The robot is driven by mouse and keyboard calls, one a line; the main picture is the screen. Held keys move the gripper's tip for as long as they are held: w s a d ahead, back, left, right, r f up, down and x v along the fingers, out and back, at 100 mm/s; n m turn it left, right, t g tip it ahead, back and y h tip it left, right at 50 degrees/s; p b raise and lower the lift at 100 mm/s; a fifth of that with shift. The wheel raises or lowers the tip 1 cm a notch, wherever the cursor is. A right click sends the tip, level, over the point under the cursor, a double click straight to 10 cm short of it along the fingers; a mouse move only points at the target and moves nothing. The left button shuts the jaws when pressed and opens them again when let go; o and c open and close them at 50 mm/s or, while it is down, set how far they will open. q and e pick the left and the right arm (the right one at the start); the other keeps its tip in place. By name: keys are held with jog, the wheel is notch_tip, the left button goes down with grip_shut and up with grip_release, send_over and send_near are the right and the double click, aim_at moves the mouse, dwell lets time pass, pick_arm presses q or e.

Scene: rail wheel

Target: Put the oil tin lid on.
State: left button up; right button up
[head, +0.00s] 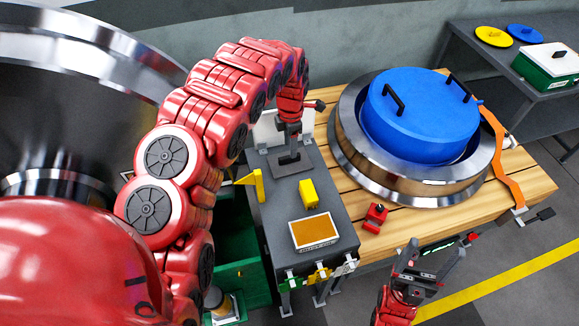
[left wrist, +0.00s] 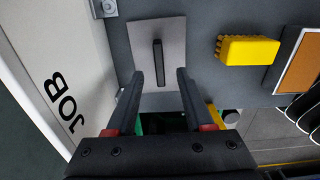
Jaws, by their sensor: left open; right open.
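A grey square plate (head: 281,168) with an upright black bar handle lies on the dark grey bench top; it is probably the lid. The plate also shows in the left wrist view (left wrist: 172,32), with its handle (left wrist: 158,62). My left gripper (head: 290,125) is open above the plate. In the left wrist view its fingers (left wrist: 160,76) stand either side of the handle's line, with nothing gripped. A green open-topped box (head: 258,284) is below left of the bench; I cannot tell if it is the oil tin. My right gripper (head: 434,250) is open and empty at lower right.
A yellow block (head: 308,194) and an orange-screened panel (head: 315,233) are on the bench. A blue handled cover (head: 420,125) sits in a steel wheel ring (head: 345,130) on a wooden table (head: 525,178).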

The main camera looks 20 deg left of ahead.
aim_at(289, 160)
pick_arm(q)
jog(key=shift+s, duration=0.15)
jog(key=shift+f+p, duration=0.15)
jog(key=shift+p, duration=0.3)
jog(key=f, duration=0.1)
jog(key=f+p, duration=0.2)
jog(key=shift+w+d+f, duration=0.1)
jog(key=shift+w+f, duration=0.2)
jog(key=shift+f, duration=0.05)
jog(key=shift+f+p, duration=0.3)
jog(key=shift+f, duration=0.35)
grip_shut()
